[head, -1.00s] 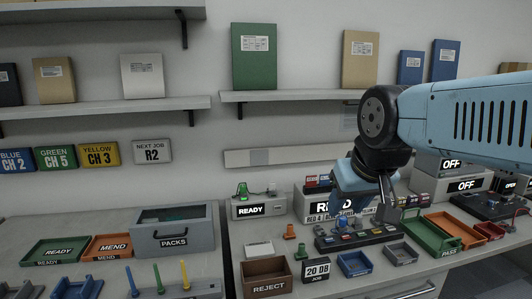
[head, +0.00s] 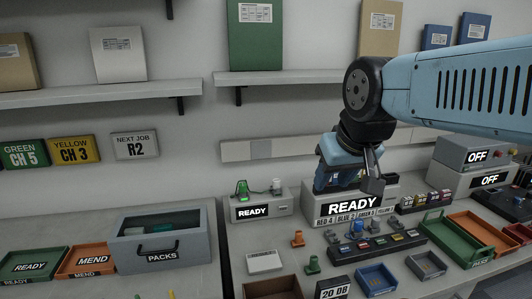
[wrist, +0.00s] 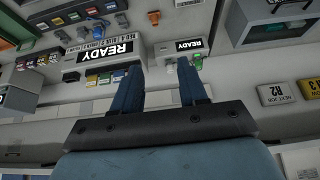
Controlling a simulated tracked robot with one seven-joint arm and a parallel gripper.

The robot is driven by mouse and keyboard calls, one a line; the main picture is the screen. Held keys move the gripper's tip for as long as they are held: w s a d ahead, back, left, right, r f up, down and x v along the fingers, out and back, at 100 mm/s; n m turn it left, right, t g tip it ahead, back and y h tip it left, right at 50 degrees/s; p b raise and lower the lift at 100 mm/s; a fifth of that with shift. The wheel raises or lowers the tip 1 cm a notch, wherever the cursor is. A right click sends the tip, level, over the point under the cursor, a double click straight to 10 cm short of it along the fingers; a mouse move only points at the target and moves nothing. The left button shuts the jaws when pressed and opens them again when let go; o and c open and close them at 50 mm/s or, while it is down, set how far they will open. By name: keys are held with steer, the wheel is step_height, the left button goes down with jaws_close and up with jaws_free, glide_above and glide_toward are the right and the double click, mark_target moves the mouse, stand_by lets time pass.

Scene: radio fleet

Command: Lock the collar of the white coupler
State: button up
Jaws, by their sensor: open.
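A small white coupler (head: 276,187) stands on the right part of the top of the grey READY box (head: 246,213), beside a green piece (head: 242,188). It is small, so its collar's position cannot be told. My gripper (head: 342,182) is open and empty, to the right of the coupler and in front of the larger READY unit. In the wrist view, the two blue fingers of my gripper (wrist: 160,72) are spread apart. The green piece (wrist: 197,62) shows near the right fingertip; the coupler is small and partly unclear between the fingers.
The larger READY unit (head: 362,208) stands right of the small box. A dark rack (head: 378,247) of coloured pieces, orange (head: 297,239) and green (head: 313,265) pieces and several trays lie in front. The PACKS bin (head: 160,243) is left. A shelf (head: 250,78) hangs above.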

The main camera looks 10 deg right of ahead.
steer(key=shift+o, duration=0.2)
steer(key=shift+o, duration=0.8)
steer(key=shift+w, duration=0.1)
steer(key=shift+o, duration=0.6)
steer(key=shift+w+r, duration=0.1)
steer(key=shift+w, duration=0.15)
steer(key=m+g+h, duration=0.2)
steer(key=m, duration=0.5)
glide_above(276, 181)
steer(key=s+a, duration=0.3)
steer(key=s, duration=0.1)
step_height(276, 181, down, 10)
steer(key=x, duration=1.3)
steer(key=shift+d+f, duration=0.2)
steer(key=shift+d, duration=0.15)
steer(key=shift+c, duration=0.2)
